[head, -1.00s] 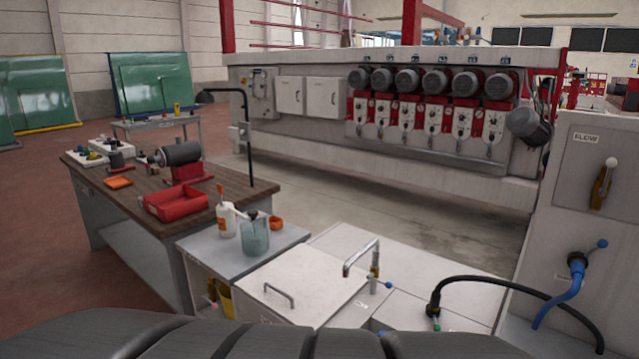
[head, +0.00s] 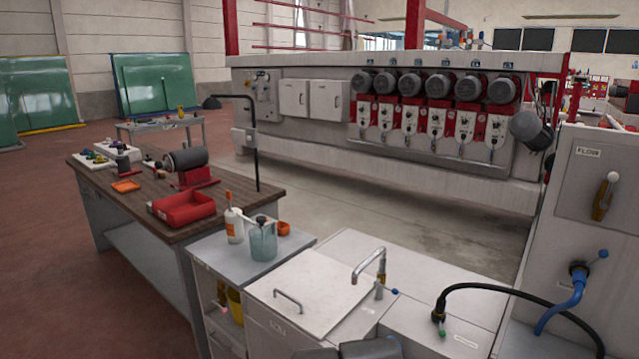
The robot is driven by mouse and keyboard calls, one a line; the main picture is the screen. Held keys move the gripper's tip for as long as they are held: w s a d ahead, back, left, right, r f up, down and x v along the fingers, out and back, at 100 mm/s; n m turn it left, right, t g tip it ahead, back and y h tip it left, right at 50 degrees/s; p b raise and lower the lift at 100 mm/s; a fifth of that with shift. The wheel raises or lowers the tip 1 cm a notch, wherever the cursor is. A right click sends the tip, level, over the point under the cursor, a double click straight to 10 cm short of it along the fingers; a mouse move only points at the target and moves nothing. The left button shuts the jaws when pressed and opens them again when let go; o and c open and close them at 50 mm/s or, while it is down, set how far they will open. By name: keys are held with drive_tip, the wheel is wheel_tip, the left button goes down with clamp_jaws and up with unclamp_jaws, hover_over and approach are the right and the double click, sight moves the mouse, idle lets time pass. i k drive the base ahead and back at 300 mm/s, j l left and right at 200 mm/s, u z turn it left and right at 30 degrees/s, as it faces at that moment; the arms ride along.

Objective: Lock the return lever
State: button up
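No lever in view carries a readable "return" label, so I cannot tell which one is the return lever. A brass lever with a white knob (head: 604,197) sits on the panel marked FLOW at the right, tilted with its knob up. A blue-handled valve (head: 580,270) with a blue hose is below it. A small blue lever (head: 394,292) is beside the tap, and a small green-tipped fitting (head: 441,332) is under the black hose. My gripper is not in view; only dark parts of my arm show at the bottom edge.
A white tank with a lid (head: 315,285) and a bent tap (head: 370,265) stands in front. Left are a cart with bottles (head: 263,240) and a bench with a red tray (head: 183,208). A black hose (head: 510,290) arches at right. Floor is clear before the edger (head: 400,180).

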sight(442, 333)
drive_tip(key=k, duration=0.35)
drive_tip(key=z, duration=0.9)
drive_tip(key=i+j+u, duration=0.15)
drive_tip(key=i+j, duration=0.35)
